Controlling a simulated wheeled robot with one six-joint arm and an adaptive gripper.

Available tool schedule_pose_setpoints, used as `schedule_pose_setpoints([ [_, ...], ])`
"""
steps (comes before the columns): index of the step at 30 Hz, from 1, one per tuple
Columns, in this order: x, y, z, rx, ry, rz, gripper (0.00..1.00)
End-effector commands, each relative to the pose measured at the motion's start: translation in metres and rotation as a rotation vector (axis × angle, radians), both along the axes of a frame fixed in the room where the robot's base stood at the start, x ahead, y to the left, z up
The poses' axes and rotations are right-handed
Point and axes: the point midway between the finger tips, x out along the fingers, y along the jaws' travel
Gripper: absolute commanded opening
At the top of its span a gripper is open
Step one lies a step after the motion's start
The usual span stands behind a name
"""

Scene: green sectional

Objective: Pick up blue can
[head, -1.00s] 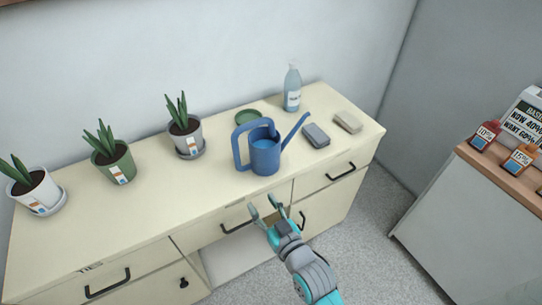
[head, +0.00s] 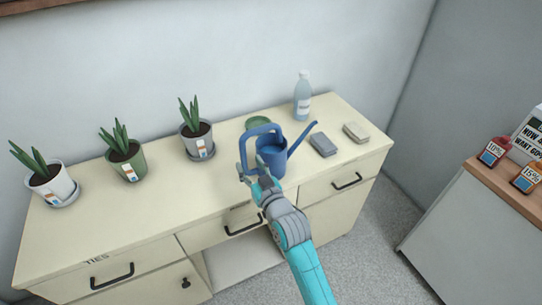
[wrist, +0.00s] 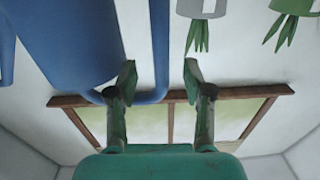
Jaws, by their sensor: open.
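The blue can is a watering can (head: 273,158) standing upright on the cream cabinet top, its spout to the right and its loop handle to the left. My gripper (head: 250,168) is at the handle, in front of and left of the body, partly covering the can's lower left. In the wrist view, the can's body (wrist: 70,40) fills the upper left. Its handle hangs between the two spread fingertips of my gripper (wrist: 160,78), with room on both sides. The jaws are open; I cannot tell whether either finger touches the handle.
The cabinet (head: 130,230) has several drawers. Several potted plants, one in a grey pot (head: 198,144), stand left of the can. A green dish (head: 258,123) and a bottle (head: 302,100) stand behind; a dark grey block (head: 323,145) and a pale block (head: 356,132) lie right.

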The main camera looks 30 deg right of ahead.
Motion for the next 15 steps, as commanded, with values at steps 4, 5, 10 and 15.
schedule_pose_setpoints([
  [4,0.013,0.001,0.003,0.0,-0.002,0.001,0.51],
  [5,0.016,0.002,0.003,0.001,-0.002,0.001,0.51],
  [10,0.04,0.003,0.005,0.0,-0.001,0.0,0.51],
  [15,0.051,0.003,0.004,0.0,-0.001,0.0,0.51],
])
